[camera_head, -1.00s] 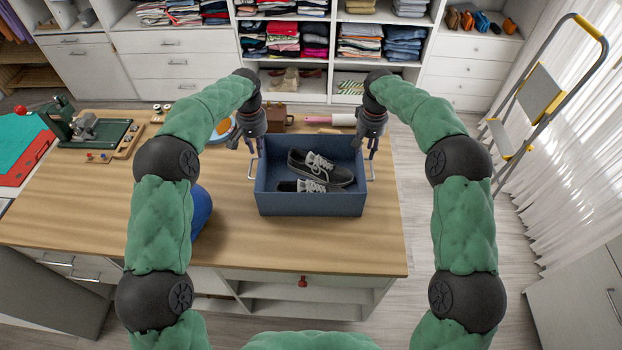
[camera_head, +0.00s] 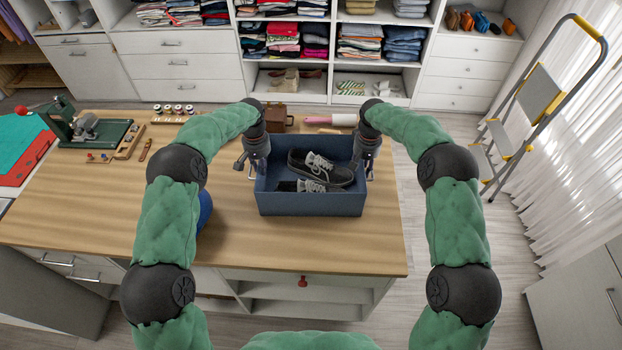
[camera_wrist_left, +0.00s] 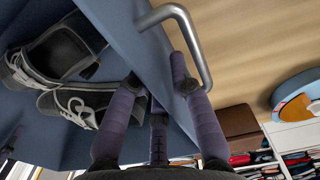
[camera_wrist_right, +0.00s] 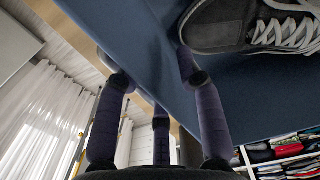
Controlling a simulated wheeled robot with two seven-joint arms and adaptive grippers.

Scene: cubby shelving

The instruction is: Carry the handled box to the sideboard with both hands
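The handled box (camera_head: 310,204) is blue and open-topped, and sits on the sideboard-like wooden counter (camera_head: 130,220) near its right end. It holds a pair of dark sneakers (camera_head: 322,172) with pale laces. My left gripper (camera_head: 250,168) is at the box's left wall, and my right gripper (camera_head: 366,168) is at the right wall. In the left wrist view, the metal handle (camera_wrist_left: 204,62) lies beside the spread fingers, which straddle the wall.
A brown case (camera_head: 278,120) and a rolling pin (camera_head: 330,120) lie behind the box. A blue round object (camera_head: 205,208) is left of it, partly hidden by my arm. A green machine (camera_head: 85,128) stands at the far left. A stepladder (camera_head: 525,105) stands on the floor at right.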

